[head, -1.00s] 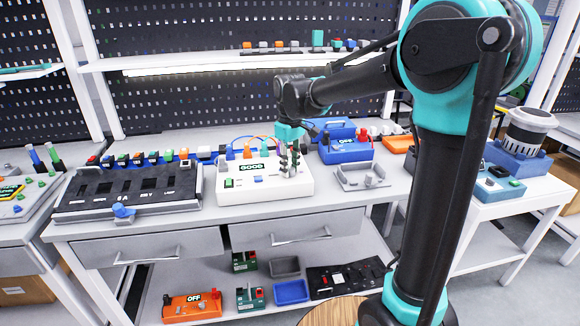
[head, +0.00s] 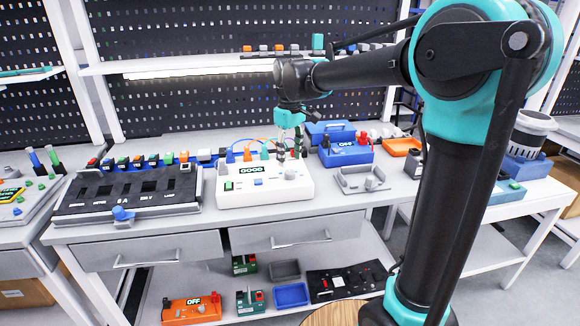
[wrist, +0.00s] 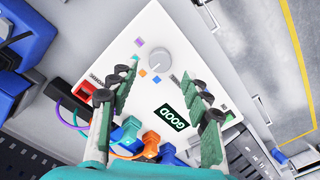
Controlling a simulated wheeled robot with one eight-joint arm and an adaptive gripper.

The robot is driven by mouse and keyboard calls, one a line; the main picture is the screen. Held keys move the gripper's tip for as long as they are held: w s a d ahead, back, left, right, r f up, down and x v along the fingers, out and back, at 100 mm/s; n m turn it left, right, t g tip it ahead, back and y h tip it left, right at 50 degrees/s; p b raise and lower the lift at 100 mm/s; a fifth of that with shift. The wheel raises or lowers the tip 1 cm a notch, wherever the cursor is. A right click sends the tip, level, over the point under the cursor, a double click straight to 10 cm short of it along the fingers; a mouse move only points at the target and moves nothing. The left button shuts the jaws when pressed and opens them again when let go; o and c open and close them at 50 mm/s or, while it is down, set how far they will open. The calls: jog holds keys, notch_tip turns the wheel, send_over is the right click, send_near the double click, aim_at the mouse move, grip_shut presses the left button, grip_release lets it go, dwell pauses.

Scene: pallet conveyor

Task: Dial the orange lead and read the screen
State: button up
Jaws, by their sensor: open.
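The white tester box (head: 230,195) stands on the bench. Its dark screen (head: 252,170) reads GOOD in green; the screen also shows in the wrist view (wrist: 178,118). A grey dial (wrist: 160,58) sits on its top with small purple, blue and orange marks around it. I cannot tell for sure which mark it points at. The orange plug (wrist: 151,142) sits between teal and blue plugs along the box's back edge; the orange plug also shows in the head view (head: 247,154). My gripper (wrist: 157,80) is open and empty above the box, its fingers apart from the dial.
A black panel (head: 150,203) with a blue knob stands left of the box. A grey tray (head: 352,184) and a blue device (head: 345,156) stand to the right. Coloured parts line the bench back. The lower shelf holds several devices and bins.

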aim_at(290, 172)
notch_tip(290, 172, up, 7)
dwell(0.3)
jog(key=shift+f, duration=0.1)
jog(key=d+f, duration=0.2)
jog(key=s+d+f+m, duration=0.1)
jog(key=d+f, duration=0.1)
jog(key=d+f+m+t, duration=0.1)
jog(key=d+f, duration=0.1)
jog(key=shift+s+d, duration=0.35)
jog(key=s+d+f+m, duration=0.1)
jog(key=d+f, duration=0.1)
jog(key=s+d+f+m, duration=0.1)
jog(key=s+d+f, duration=0.1)
jog(key=d+f, duration=0.1)
jog(key=s+d+f+m+t, duration=0.1)
jog(key=d+f, duration=0.1)
jog(key=f, duration=0.1)
jog(key=shift+s+d, duration=0.25)
jog(key=shift+s, duration=0.1)
jog(key=s+d+f+m+t, duration=0.2)
jog(key=s+d+f+m, duration=0.3)
jog(key=s+d+f, duration=0.3)
jog(key=s+f, duration=0.4)
jog(key=shift+s+d+f, duration=0.15)
jog(key=shift+d+f, duration=0.05)
jog(key=shift+d, duration=0.15)
